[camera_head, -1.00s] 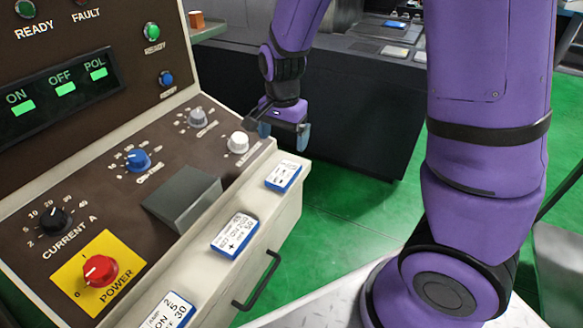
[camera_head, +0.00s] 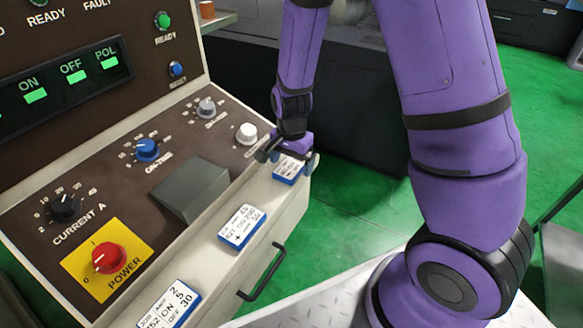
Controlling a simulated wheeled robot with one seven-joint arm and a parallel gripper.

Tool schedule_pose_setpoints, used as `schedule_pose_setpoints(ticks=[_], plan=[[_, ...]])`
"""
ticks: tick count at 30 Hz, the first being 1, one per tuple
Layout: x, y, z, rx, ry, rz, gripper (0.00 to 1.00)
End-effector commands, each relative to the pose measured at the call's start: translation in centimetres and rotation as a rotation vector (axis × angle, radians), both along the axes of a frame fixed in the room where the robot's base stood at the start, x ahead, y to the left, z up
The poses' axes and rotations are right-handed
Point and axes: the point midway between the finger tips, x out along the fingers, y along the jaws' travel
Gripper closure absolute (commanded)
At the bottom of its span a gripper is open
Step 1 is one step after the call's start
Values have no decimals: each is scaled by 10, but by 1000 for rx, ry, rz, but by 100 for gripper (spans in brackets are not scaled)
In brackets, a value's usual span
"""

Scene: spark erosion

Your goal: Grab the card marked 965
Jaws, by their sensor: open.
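Three white-faced, blue-edged cards lie in a row on the pale ledge below the control panel. The near card (camera_head: 169,305) and the middle card (camera_head: 241,226) bear small printed lines that are hard to read. The far card (camera_head: 285,174) is partly hidden by my gripper, and its print is too small to read. I cannot make out 965 on any of them. My gripper (camera_head: 289,160) is open at the far card, pointing down, with one finger to each side of its upper end. Contact with the card cannot be told.
The sloped panel holds a red power switch (camera_head: 108,258), several knobs and a raised grey block (camera_head: 190,189) close to the cards. A black handle (camera_head: 263,273) juts from the cabinet front below the ledge. Green floor (camera_head: 345,222) is open to the right.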

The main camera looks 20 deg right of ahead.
Motion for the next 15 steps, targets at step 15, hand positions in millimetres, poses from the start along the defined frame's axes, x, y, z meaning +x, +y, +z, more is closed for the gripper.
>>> schedule_pose_setpoints(ticks=[15], plan=[[0, 0, -8, 1, -1, 0, 43]])
